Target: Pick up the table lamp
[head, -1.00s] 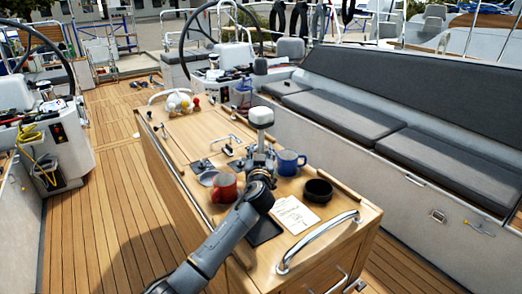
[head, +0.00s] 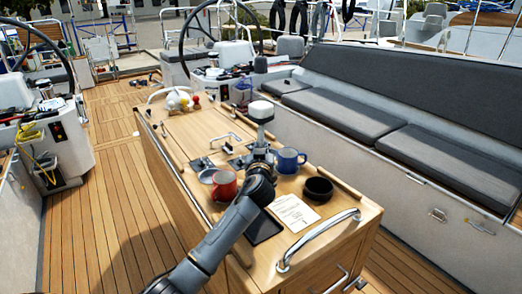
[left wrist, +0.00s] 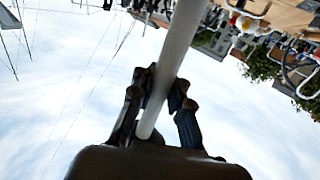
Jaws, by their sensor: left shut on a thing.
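The table lamp (head: 261,111) has a pale, rounded head and stands roughly upright over the wooden cockpit table. My left gripper (head: 262,152) is shut on its stem, below the head. In the left wrist view the pale stem (left wrist: 178,65) runs between the two dark fingers (left wrist: 160,103) of that gripper. The lamp's lower end is hidden behind my gripper and arm in the head view, so I cannot tell how far it is from the tabletop. My right gripper is not in view.
A red mug (head: 224,185), a blue mug (head: 289,161) and a black bowl (head: 318,189) stand close around the gripper on the table (head: 176,141). A paper card (head: 294,213) lies in front. A metal rail (head: 318,240) edges the near end. Grey benches (head: 398,150) are at right.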

